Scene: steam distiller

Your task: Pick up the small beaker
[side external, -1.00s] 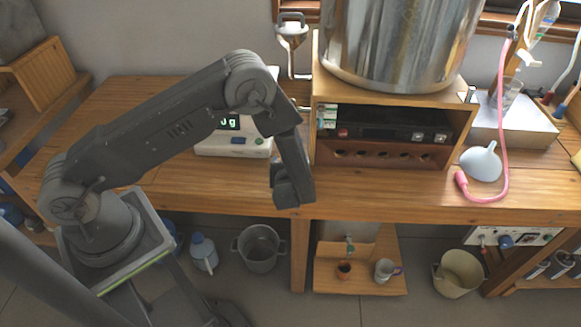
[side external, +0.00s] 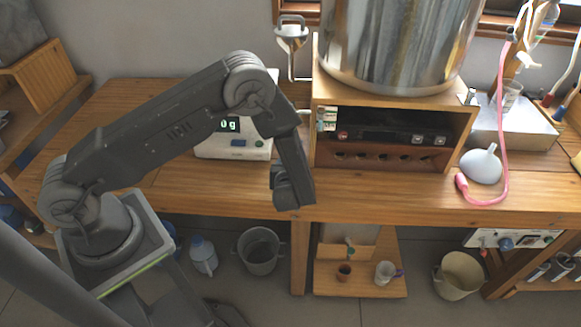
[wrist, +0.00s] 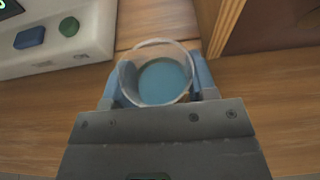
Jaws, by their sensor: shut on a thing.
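The small beaker (wrist: 158,78) is a clear round vessel with blue showing inside it. In the wrist view it sits between the two blue fingers of my gripper (wrist: 157,88), which are shut on its sides. The rim faces the camera. I cannot tell whether its base touches the table. In the side view my gripper (side external: 293,190) points down over the front edge of the wooden bench, and the beaker is hidden behind it.
A scale (side external: 234,143) with a lit display stands left of my gripper. A wooden stand (side external: 396,95) carrying a large metal pot (side external: 395,40) is close on the right. A funnel (side external: 481,165) and a pink hose (side external: 502,110) lie farther right on the bench (side external: 400,190).

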